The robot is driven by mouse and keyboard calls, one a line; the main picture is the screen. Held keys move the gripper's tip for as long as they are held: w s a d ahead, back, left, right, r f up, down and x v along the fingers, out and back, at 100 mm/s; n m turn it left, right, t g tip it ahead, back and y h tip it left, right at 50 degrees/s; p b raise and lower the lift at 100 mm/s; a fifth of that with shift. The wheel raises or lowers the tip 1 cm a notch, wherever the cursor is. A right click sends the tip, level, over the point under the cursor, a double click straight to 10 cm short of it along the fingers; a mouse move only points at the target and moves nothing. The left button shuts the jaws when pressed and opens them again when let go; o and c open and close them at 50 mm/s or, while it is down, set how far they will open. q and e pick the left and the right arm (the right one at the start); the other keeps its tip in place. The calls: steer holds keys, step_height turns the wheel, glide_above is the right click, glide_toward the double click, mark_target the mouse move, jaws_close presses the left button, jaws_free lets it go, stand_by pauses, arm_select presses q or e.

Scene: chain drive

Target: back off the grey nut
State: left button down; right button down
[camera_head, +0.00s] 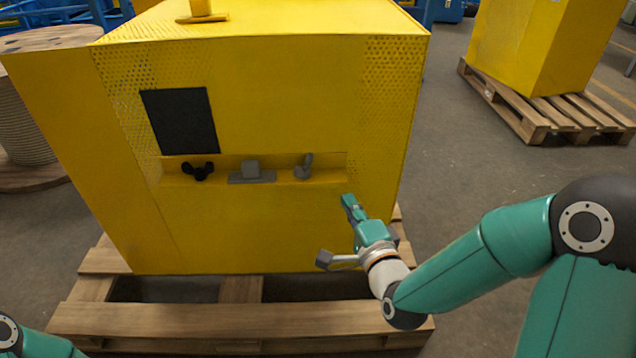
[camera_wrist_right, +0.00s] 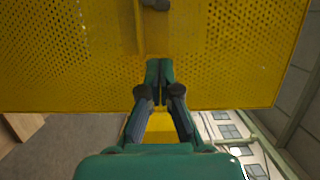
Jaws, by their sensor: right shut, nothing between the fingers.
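The grey nut (camera_head: 303,167) looks like a wing-shaped part on the right end of a ledge on the yellow machine's front face. My right gripper (camera_head: 347,201) is shut and empty, below and to the right of the nut and apart from it. In the right wrist view the closed fingers (camera_wrist_right: 159,68) point at the yellow panel, and a grey part (camera_wrist_right: 155,4), probably the nut, is cut off by the top edge. My left gripper is out of view; only a bit of my left arm shows at the bottom left.
A black wing-shaped knob (camera_head: 197,171) and a grey block (camera_head: 251,172) share the yellow ledge (camera_head: 222,164). A dark panel (camera_head: 180,121) is above them. The machine (camera_head: 280,90) stands on a wooden pallet (camera_head: 240,320). Free floor lies to the right.

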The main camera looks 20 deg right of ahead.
steer(key=b, duration=0.1)
glide_toward(312, 160)
steer(key=w+d, duration=0.3)
steer(key=shift+w+d+f, duration=0.1)
steer(key=shift+w, duration=0.3)
steer(key=shift+w+a+b, duration=0.3)
steer(key=shift+w+a, duration=0.55)
steer(key=shift+a, duration=0.1)
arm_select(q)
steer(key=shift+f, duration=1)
arm_select(e)
steer(key=shift+w+a, duration=0.45)
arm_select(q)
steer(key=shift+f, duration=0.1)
arm_select(e)
steer(key=shift+a, duration=0.1)
